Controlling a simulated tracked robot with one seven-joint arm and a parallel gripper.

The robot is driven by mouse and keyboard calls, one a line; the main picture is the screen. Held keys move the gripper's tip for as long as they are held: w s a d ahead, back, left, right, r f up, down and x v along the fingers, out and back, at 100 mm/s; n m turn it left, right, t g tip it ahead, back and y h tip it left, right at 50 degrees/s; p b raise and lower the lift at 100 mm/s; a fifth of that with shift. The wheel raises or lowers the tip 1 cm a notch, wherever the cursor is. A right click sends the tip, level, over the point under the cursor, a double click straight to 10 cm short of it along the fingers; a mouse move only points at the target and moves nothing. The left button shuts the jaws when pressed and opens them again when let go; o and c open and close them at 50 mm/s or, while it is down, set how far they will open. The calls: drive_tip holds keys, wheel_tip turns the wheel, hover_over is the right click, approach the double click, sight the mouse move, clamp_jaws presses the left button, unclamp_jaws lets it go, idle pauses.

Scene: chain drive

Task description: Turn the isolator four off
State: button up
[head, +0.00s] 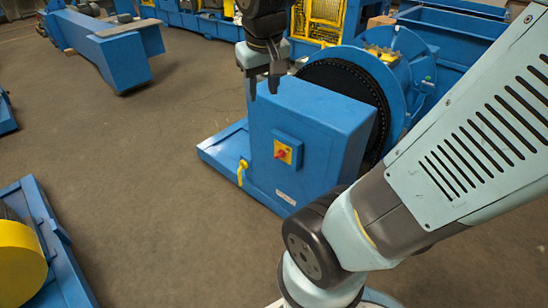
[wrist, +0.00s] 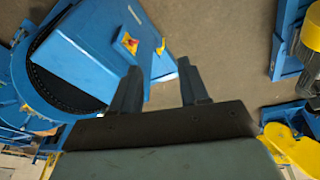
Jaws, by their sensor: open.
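A red rotary switch on a yellow plate, the isolator (head: 282,152), sits on the front face of the blue chain-drive housing (head: 318,112). I cannot read a number on it. It also shows in the wrist view (wrist: 129,42), up and left of the fingers. My gripper (head: 263,90) hangs above the left top edge of the housing, higher than the switch. In the wrist view my gripper (wrist: 158,78) has its two dark fingers apart with nothing between them. The switch is apart from the fingers. The knob's exact position is too small to tell.
A yellow lever (head: 242,172) stands at the housing's left side on the blue base (head: 222,150). A large chain wheel (head: 345,82) is behind the housing. A blue frame with a yellow drum (head: 18,262) stands at lower left. The floor (head: 150,170) between is clear.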

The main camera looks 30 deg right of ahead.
drive_tip(key=w+f+g+h, duration=0.2)
drive_tip(key=w+f+g, duration=0.1)
drive_tip(key=w+f, duration=0.55)
drive_tip(key=n+t+h, duration=0.6)
drive_tip(key=n+h, duration=0.7)
drive_tip(key=h, duration=0.1)
approach(278, 158)
drive_tip(key=x, duration=0.9)
drive_tip(key=shift+w+d+r, duration=0.1)
drive_tip(key=shift+w+d, duration=0.15)
drive_tip(key=shift+d, duration=0.05)
drive_tip(key=shift+c, duration=0.3)
